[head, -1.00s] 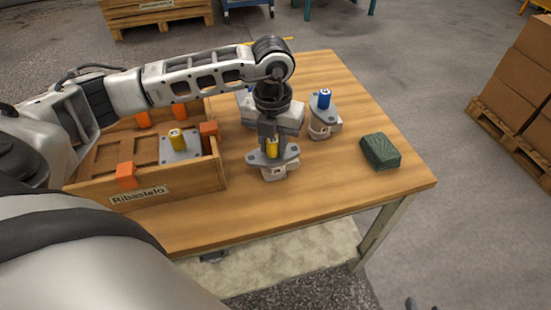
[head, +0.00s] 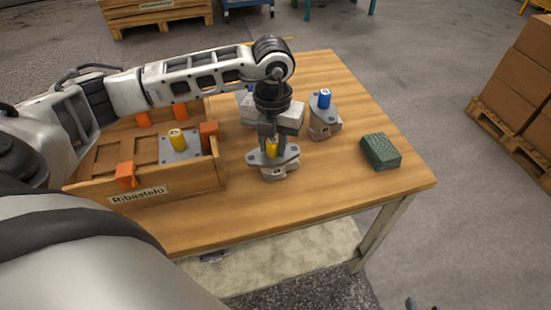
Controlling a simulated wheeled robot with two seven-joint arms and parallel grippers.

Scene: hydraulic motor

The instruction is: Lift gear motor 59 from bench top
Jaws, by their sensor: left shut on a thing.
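A grey gear motor with a yellow cylinder on top (head: 281,170) stands upright at the middle of the wooden bench top (head: 330,185). My left gripper (head: 271,148) comes down from above and is shut on the motor's yellow cylinder. The gripper fingers hide part of the cylinder. I cannot see a clear gap under the motor, and I cannot read its number. A second motor with a blue cylinder (head: 324,112) stands behind it to the right.
A wooden crate (head: 175,187) with orange blocks holds another yellow-topped motor (head: 180,147) to the left. Another grey part (head: 246,108) stands behind my gripper, partly hidden. A green block (head: 381,152) lies at the right. The front right bench top is clear.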

